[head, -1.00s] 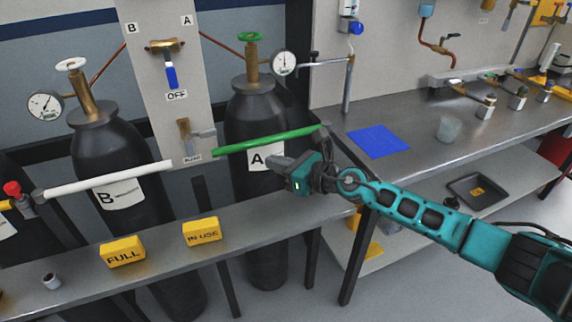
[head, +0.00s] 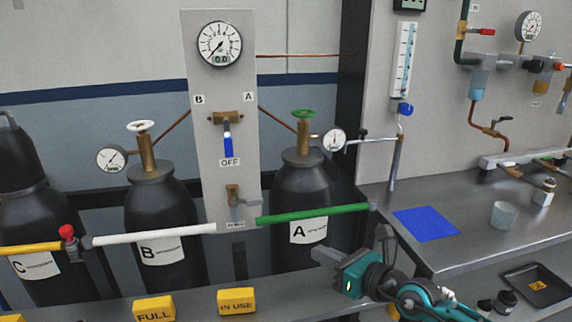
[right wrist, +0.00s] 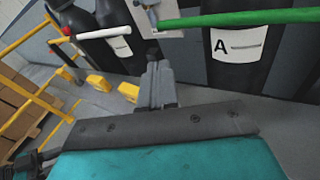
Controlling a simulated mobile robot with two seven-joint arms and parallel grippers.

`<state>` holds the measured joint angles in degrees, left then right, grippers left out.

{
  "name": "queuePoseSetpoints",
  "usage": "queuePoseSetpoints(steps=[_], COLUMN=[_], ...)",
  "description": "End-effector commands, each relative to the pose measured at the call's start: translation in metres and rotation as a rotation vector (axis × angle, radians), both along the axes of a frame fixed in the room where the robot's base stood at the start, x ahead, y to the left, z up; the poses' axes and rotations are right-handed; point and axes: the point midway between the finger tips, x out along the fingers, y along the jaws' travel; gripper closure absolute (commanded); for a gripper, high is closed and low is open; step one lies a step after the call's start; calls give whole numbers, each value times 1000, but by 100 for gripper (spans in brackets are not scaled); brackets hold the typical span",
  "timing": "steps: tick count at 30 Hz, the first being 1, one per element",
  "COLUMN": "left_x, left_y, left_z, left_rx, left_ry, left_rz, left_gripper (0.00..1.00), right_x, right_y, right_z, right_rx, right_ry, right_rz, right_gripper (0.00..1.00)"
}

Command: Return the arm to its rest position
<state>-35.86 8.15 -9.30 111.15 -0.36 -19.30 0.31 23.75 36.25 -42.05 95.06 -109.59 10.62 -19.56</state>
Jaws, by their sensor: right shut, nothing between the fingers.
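My right gripper (head: 330,262) is at the lower middle right of the head view, in front of cylinder A (head: 300,190) and below the green bar (head: 312,214). Its grey fingers are shut with nothing between them, and it touches nothing that I can see. In the right wrist view its fingers (right wrist: 157,85) are together above the dark palm, with the cylinder A label (right wrist: 238,43) beyond to the right. My left gripper is in neither view.
The ledge with the yellow FULL block (head: 154,309) and IN USE block (head: 237,300) runs along the front left. The steel bench (head: 470,225) at right holds a blue mat (head: 427,224) and a clear cup (head: 504,214). A black tray (head: 538,285) lies on the shelf below.

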Motion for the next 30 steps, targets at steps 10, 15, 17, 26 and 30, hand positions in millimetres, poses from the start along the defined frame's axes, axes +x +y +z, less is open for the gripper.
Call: queuePoseSetpoints(steps=[10,15,17,26,30], left_x=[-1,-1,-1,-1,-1], left_y=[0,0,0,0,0], left_z=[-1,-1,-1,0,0], left_rx=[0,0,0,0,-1], left_ry=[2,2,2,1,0], left_rz=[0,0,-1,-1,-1], left_gripper=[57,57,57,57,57], right_x=[-61,-94,-109,-203,-229], right_y=[7,-18,-28,-64,-68], right_z=[-35,-74,-91,-171,-187], right_rx=[988,1482,1651,2371,2538], right_ry=[571,857,950,1280,1335], right_rz=[-253,-483,-579,-1058,-1176], right_gripper=[100,100,100,100,100])
